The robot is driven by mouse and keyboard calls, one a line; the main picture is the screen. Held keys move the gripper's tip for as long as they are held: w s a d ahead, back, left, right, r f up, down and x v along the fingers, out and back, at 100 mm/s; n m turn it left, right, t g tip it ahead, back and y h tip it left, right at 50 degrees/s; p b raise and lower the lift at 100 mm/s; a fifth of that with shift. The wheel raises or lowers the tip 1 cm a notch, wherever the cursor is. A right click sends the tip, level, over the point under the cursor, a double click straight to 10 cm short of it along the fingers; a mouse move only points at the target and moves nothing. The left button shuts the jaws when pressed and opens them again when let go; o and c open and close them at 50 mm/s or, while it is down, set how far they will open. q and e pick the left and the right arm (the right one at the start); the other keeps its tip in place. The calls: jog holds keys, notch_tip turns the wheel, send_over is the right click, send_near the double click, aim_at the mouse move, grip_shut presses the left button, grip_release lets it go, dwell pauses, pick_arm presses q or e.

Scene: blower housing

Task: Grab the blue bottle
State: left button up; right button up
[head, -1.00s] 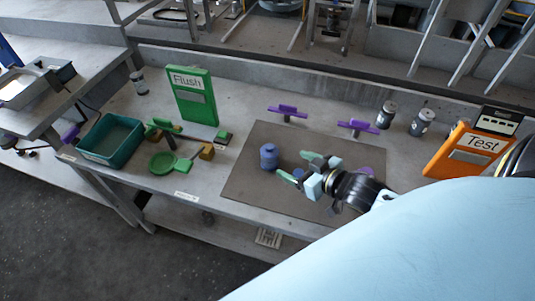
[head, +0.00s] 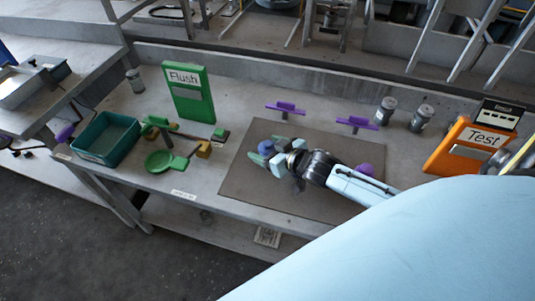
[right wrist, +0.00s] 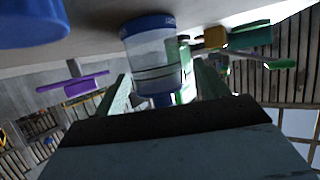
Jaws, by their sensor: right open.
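The blue bottle (head: 265,147) stands on the brown mat (head: 240,185) on the bench, partly hidden by my right gripper. My right gripper (head: 267,152) is open, with its pale green fingers on either side of the bottle. In the right wrist view the bottle (right wrist: 152,58) shows between the two fingers (right wrist: 158,92), with a blue band at one end and a greyish see-through body. I cannot tell whether either finger touches it. My left gripper is not in view.
A larger blue thing (right wrist: 30,22) is cut off at the wrist view's corner. A purple round thing (head: 364,169) is beside my right arm. Purple-handled parts (head: 285,108) stand behind the mat. A green dish (head: 165,161), teal bin (head: 107,139) and green Flush sign (head: 188,92) are left; an orange Test sign (head: 465,147) is right.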

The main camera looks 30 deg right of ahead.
jog(key=c, duration=1.1)
jog(key=shift+c, duration=0.2)
